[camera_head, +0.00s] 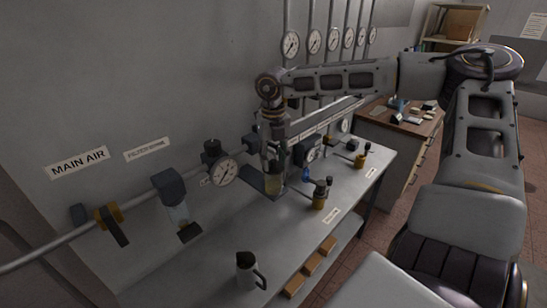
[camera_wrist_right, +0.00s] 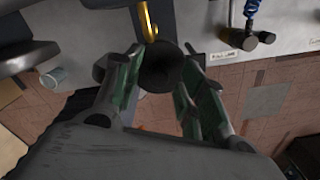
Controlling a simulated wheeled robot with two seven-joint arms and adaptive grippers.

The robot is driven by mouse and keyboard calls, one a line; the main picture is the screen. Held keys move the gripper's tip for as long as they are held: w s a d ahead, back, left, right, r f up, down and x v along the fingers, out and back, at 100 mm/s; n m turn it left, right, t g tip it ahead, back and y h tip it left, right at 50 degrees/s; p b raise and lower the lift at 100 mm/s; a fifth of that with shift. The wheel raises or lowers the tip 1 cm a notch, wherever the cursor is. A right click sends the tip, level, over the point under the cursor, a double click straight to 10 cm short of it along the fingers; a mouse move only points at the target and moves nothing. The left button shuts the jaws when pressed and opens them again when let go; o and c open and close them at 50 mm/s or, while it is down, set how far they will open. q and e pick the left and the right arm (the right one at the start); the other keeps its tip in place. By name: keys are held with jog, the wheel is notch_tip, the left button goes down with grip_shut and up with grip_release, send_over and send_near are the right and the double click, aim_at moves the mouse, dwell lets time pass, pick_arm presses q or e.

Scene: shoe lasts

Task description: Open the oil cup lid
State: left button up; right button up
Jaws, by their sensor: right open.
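My right gripper (camera_head: 273,160) points down over the pipe run along the wall. A cup with amber contents (camera_head: 274,184) shows just below it and appears to be the oil cup. In the right wrist view, the open fingers (camera_wrist_right: 162,85) have green pads and stand on either side of a dark round top (camera_wrist_right: 161,66), which appears to be the lid. A gap shows beside the top, and I cannot tell whether either finger touches it. The lid is hidden behind my gripper in the head view. My left gripper is not in view.
A gauge (camera_head: 224,172) and a filter bowl (camera_head: 178,215) sit on the pipe left of my gripper. A jug (camera_head: 247,270) stands on the grey bench (camera_head: 205,268). A brass-bodied fitting (camera_head: 319,198) stands to the right. A brass-coloured tube (camera_wrist_right: 147,20) shows near the lid.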

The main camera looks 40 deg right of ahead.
grip_shut()
dwell(0.3)
